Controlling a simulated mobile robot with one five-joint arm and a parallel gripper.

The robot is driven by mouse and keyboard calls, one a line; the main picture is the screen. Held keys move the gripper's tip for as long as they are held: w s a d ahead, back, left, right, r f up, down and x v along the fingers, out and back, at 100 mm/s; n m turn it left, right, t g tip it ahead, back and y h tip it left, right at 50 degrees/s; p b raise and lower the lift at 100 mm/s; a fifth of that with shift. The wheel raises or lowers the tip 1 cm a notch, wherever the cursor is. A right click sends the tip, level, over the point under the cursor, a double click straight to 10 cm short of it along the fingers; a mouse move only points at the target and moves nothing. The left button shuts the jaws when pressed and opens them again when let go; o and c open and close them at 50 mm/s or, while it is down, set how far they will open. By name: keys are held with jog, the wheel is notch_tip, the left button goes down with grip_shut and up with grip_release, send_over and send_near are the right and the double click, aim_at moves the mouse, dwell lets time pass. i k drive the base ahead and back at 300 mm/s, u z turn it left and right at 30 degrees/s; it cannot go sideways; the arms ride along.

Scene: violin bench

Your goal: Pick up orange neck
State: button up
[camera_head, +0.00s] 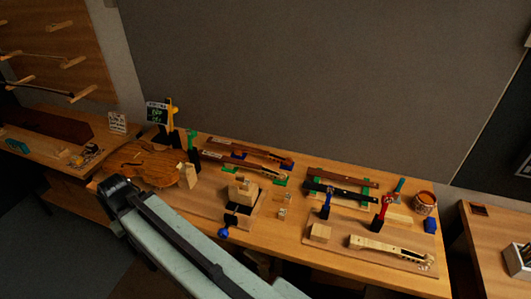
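Two necks lie in a rack at the middle back of the bench. The nearer neck (230,162) has an orange-tan tone and a lighter head at its right end. The farther neck (262,152) is reddish brown. It is hard to tell at this size which is the orange one. A pale neck (388,248) lies on a board at the front right, and reddish-brown and black necks lie in a second rack. My pale green arm link crosses the front left, ending at a black joint. I see no gripper fingers, and nothing held.
An orange-brown violin body (145,167) lies at the bench's left. A wooden block stand (243,190), upright blue clamp (326,205), red clamp (383,210) and round tin (424,203) stand around. A price sign (157,113) stands behind. Side tables flank the bench (285,238).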

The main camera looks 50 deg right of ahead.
aim_at(239, 149)
jog(key=z, duration=0.2)
jog(key=i, duration=1)
jog(key=u, duration=0.1)
